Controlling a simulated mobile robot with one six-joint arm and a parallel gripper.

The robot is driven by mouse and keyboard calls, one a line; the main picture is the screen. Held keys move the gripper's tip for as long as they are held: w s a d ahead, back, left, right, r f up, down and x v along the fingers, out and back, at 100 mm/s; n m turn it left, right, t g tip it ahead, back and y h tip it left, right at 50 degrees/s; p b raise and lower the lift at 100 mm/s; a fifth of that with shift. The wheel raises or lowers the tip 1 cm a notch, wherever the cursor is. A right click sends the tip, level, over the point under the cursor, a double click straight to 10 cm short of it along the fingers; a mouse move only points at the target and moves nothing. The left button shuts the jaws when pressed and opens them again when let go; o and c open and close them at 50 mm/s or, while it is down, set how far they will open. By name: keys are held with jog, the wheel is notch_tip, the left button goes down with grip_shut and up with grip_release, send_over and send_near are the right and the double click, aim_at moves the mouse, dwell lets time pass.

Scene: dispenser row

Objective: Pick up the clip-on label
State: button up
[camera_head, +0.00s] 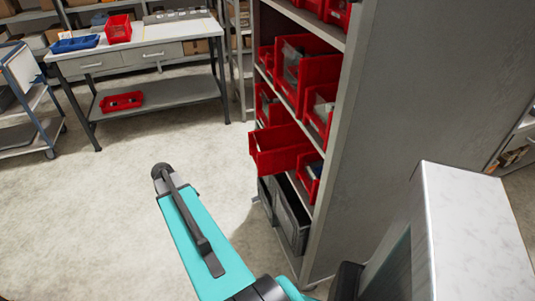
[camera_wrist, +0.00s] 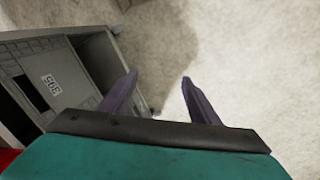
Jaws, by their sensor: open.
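A small white label (camera_wrist: 52,85) with dark characters sits on the front of a grey bin (camera_wrist: 20,50) at the left of the wrist view. The characters are turned and too small to read surely. I cannot tell how the label is fixed. My gripper (camera_wrist: 159,77) is open, with two dark purple fingers apart and nothing between them. It is to the right of the label and points at the bare floor and a shadow. In the head view, grey bins (camera_head: 292,218) stand low in the shelf; the label and my gripper cannot be made out there.
A grey shelf rack (camera_head: 345,150) holds several red bins; one red bin (camera_head: 278,150) juts out over the grey ones. A workbench (camera_head: 150,50) with bins stands at the back left, beside a cart (camera_head: 30,85). The floor (camera_head: 100,200) between is clear.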

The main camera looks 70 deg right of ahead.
jog(key=s+d+r+m+p, duration=0.1)
jog(key=s+d+r+m, duration=0.3)
jog(key=d+r, duration=0.5)
jog(key=s+d+r+m+h+p, duration=0.1)
jog(key=s+d+r+m+p, duration=0.1)
jog(key=s+d+r+m, duration=0.2)
jog(key=s+d+r+m+p, duration=0.1)
jog(key=s+d+r+m, duration=0.2)
jog(key=s+d+r, duration=0.5)
jog(key=shift+s+d+r+m+g+h, duration=0.15)
jog(key=shift+d+r+m+g, duration=0.05)
jog(key=shift+d+r, duration=1.35)
jog(key=shift+s+d+r+m+g+h, duration=0.1)
jog(key=shift+d+r+m+g+h, duration=0.1)
jog(key=shift+d+r, duration=1.25)
jog(key=shift+a+r, duration=0.15)
jog(key=shift+p+x, duration=1.3)
jog(key=shift+x, duration=3.05)
jog(key=shift+p+x, duration=0.95)
jog(key=shift+x, duration=0.4)
jog(key=shift+s+f+p, duration=0.2)
jog(key=shift+f, duration=0.4)
jog(key=shift+s+f+p, duration=0.15)
jog(key=shift+f+p, duration=0.05)
jog(key=shift+f, duration=0.4)
